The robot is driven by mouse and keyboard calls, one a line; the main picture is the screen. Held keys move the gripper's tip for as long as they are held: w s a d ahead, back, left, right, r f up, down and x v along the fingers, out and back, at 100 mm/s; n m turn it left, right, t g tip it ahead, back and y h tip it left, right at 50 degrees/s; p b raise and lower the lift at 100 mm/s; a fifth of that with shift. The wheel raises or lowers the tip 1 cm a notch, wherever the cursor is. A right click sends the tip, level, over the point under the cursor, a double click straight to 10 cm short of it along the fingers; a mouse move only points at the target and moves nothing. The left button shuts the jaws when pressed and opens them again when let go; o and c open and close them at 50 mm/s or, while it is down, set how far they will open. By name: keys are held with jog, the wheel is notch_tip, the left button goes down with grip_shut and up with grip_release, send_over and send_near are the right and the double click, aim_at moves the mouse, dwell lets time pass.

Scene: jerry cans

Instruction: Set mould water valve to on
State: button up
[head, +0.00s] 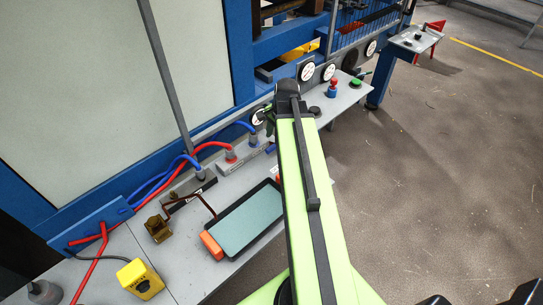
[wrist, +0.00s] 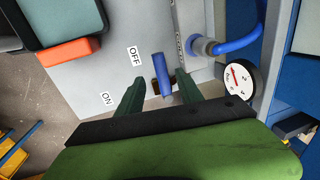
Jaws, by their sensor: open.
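The mould water valve shows in the wrist view as a blue lever handle (wrist: 161,68) on a grey panel. An OFF label (wrist: 134,57) lies just left of the handle's upper end. An ON label (wrist: 108,98) lies lower and further left. The handle points nearer to OFF than to ON. My gripper (wrist: 159,77) is open, with one dark green finger on each side of the handle. I cannot tell whether either finger touches it. In the head view my green arm hides much of the valve area.
A pressure gauge (wrist: 238,79) and a blue hose (wrist: 240,43) are close on the right in the wrist view. In the head view, a teal-topped, orange-ended device (head: 246,219), a yellow box (head: 140,279) and a red button (head: 333,83) occupy the bench. Open floor lies right.

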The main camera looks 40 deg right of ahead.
aim_at(273, 147)
jog(key=f+b, duration=0.1)
jog(key=f, duration=0.1)
jog(key=f+b, duration=0.2)
jog(key=w+f+b, duration=0.1)
jog(key=f, duration=0.1)
jog(key=shift+a+r, duration=0.1)
grip_shut()
dwell(1.1)
